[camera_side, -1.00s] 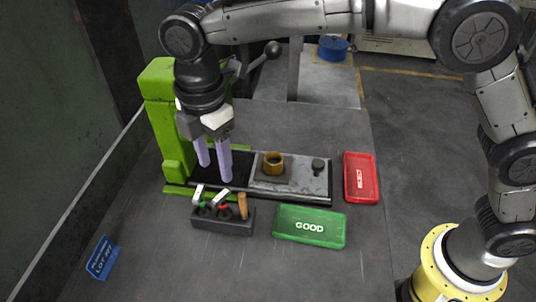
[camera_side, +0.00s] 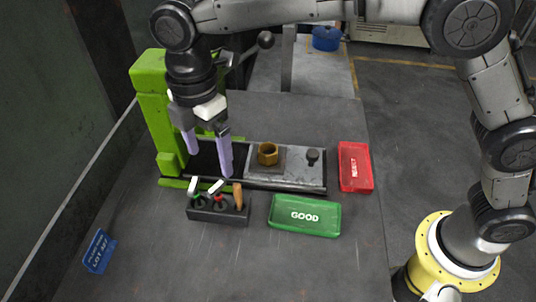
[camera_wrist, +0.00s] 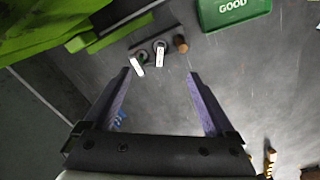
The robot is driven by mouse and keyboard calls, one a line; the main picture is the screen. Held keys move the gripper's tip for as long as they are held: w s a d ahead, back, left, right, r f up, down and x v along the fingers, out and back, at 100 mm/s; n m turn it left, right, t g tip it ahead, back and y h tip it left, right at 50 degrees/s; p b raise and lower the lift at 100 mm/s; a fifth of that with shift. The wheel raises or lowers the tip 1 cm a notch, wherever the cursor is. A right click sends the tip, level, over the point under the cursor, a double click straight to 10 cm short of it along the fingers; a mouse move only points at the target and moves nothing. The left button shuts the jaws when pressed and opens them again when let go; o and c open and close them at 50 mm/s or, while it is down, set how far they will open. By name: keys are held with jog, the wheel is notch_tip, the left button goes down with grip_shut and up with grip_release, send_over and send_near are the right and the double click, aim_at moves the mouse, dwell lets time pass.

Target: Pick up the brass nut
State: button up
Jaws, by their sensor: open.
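The brass nut (camera_side: 268,153) is a golden ring-like piece sitting on a small plate on the grey bed of the press, in the middle of the side view. My gripper (camera_side: 209,164) is open with its two pale purple fingers pointing down. It is to the left of the nut in the side view and apart from it, with nothing between the fingers. In the wrist view my gripper (camera_wrist: 158,70) also shows open and empty. The nut is not in sight in the wrist view.
A tool holder (camera_side: 218,215) with several handles stands in front of the green press (camera_side: 153,100). A green GOOD tray (camera_side: 304,228), also in the wrist view (camera_wrist: 235,12), and a red REJECT tray (camera_side: 355,182) lie right. A blue sign (camera_side: 100,250) is at left. Much of the front table is clear.

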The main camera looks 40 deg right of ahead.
jog(key=shift+w, duration=0.1)
jog(key=w+d+f+m, duration=0.2)
jog(key=d+f+m, duration=0.15)
jog(key=d, duration=0.25)
jog(key=m, duration=0.3)
send_near(268, 146)
jog(key=s+a+f, duration=0.1)
jog(key=s+a, duration=0.1)
jog(key=shift+n, duration=0.25)
jog(key=f, duration=0.5)
jog(key=d+f, duration=0.1)
jog(key=f, duration=0.1)
jog(key=shift+w+f, duration=0.2)
jog(key=shift+w, duration=0.05)
jog(key=shift+a, duration=0.1)
grip_shut()
jog(key=shift+r, duration=0.1)
